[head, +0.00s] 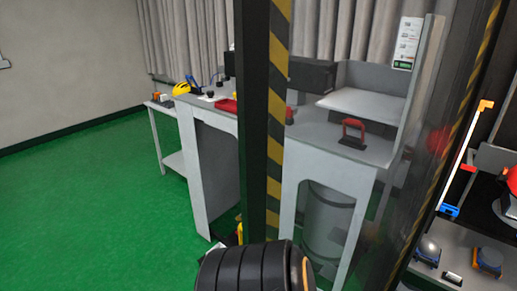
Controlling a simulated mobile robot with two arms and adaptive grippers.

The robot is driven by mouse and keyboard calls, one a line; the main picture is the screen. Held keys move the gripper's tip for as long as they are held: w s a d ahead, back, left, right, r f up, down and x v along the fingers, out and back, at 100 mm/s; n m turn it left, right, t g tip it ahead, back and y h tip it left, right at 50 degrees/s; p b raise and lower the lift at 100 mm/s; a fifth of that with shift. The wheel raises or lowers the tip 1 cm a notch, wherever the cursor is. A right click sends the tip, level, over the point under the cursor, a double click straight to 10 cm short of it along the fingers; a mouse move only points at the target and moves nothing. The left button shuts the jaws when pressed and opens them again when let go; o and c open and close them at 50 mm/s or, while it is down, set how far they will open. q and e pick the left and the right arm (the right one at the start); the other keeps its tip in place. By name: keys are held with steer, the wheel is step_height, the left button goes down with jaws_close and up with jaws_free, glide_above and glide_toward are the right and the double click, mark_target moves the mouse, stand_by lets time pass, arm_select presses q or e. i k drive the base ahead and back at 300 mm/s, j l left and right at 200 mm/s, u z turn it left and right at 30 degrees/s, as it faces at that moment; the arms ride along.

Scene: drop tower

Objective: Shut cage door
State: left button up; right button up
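A clear panel with a dark frame, which looks like the cage door (252,130), stands upright in the middle of the head view. Yellow-and-black striped tape runs down its near edge. A second striped upright (468,95) stands at the right, and the desk shows through the clear panel between them. I cannot tell the door's exact angle. No handle or latch can be made out. A black ribbed link of my arm covers the bottom centre, in front of the door's lower part. Neither gripper is in view.
A grey desk (345,172) with a red-handled item (353,132) stands behind the panel. Right of the striped upright, a shelf holds small devices (489,259). Green floor (90,210) at left is clear.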

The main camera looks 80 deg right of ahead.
mark_target(262, 27)
steer(key=i+z, duration=0.35)
steer(key=i+j+z, duration=0.3)
steer(key=i, duration=0.25)
steer(key=i+z, duration=0.15)
steer(key=z, duration=0.3)
steer(key=i+z, duration=0.15)
steer(key=z, duration=0.3)
steer(key=i+z, duration=0.15)
steer(key=z, duration=0.3)
steer(key=i+z, duration=0.1)
steer(key=z, duration=0.35)
steer(key=i+j+z, duration=0.1)
steer(key=z, duration=0.35)
steer(key=i+z, duration=0.2)
steer(key=z, duration=0.3)
steer(key=i+j+z, duration=0.1)
steer(key=z, duration=0.4)
steer(key=i+j+z, duration=0.2)
steer(key=z, duration=0.25)
steer(key=i+j+z, duration=0.15)
steer(key=z, duration=0.35)
steer(key=j+z, duration=0.3)
steer(key=z, duration=0.2)
steer(key=i+j+z, duration=0.15)
steer(key=j+z, duration=0.15)
steer(key=j, duration=0.2)
